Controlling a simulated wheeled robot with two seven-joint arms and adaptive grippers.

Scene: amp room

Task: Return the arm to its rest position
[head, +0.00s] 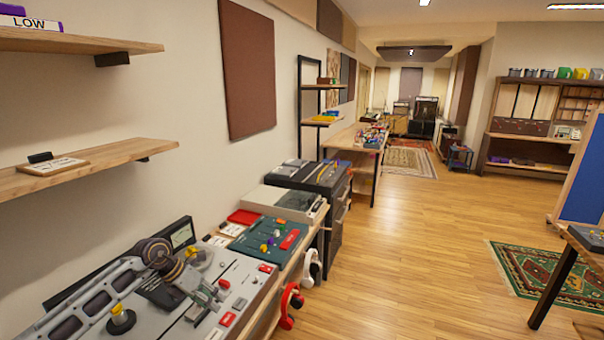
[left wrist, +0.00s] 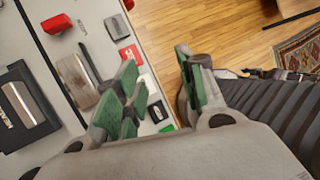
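My left arm (head: 95,295) reaches in from the lower left in the head view, over the grey work surface. My left gripper (head: 207,292) is above the small parts and labels there. In the left wrist view its two green-padded fingers (left wrist: 160,85) stand apart, with nothing seen held between them. Small red, white and dark parts show below the fingers. My right arm and right gripper are not in view.
Two wooden shelves (head: 90,165) jut from the wall at left above the arm. A teal control panel (head: 262,240) and a dark mixer (head: 305,177) stand beyond the gripper. Red headphones (head: 290,303) hang at the bench edge. The wooden floor (head: 410,240) at right is open.

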